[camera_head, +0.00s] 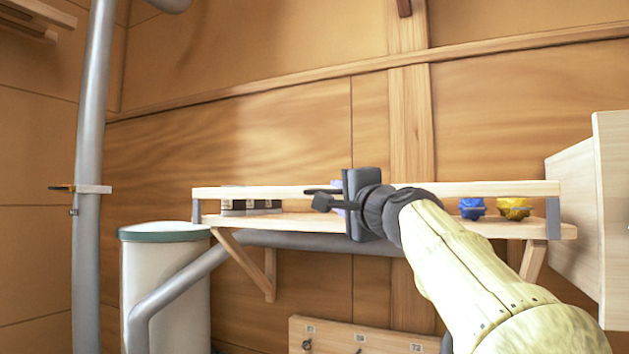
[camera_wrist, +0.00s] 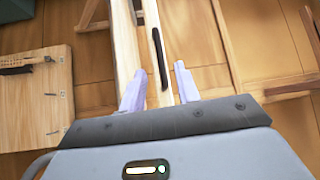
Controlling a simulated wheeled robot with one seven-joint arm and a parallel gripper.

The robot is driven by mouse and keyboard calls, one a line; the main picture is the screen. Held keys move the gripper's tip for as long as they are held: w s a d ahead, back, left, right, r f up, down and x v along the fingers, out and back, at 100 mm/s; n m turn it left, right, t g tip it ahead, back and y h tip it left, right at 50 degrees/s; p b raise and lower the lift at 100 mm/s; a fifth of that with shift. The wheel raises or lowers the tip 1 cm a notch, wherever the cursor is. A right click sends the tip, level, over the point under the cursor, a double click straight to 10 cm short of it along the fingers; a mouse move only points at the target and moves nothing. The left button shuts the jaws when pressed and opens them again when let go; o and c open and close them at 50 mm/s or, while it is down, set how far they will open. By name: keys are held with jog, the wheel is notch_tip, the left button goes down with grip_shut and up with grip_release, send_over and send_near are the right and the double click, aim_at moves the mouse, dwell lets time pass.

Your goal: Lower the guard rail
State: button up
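The guard rail (camera_head: 270,192) is a pale wooden bar along the front of a wall shelf (camera_head: 290,221). It stands raised above the shelf board on grey end brackets. My gripper (camera_head: 322,199) is in front of the rail's middle and hides part of it. In the wrist view my gripper (camera_wrist: 160,70) has its two pale fingers apart. Pale wooden strips, probably the rail and shelf edge, and a narrow dark bar (camera_wrist: 159,58) lie between and beyond them. I cannot tell whether the fingers touch the wood.
Dark-and-pale blocks (camera_head: 250,207), a blue item (camera_head: 472,208) and a yellow item (camera_head: 513,208) sit on the shelf. A white cylinder (camera_head: 165,285) and grey pipe (camera_head: 90,150) stand left. A wooden box (camera_head: 575,210) is right; a hook board (camera_head: 360,338) is below.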

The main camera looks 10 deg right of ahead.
aim_at(327, 192)
jog(key=p+x, duration=0.3)
jog(key=x, duration=0.4)
jog(key=shift+r, duration=0.1)
jog(key=shift+w+p, duration=0.4)
jog(key=shift+w, duration=0.05)
jog(key=shift+s, duration=0.1)
jog(key=shift+c, duration=0.2)
grip_shut()
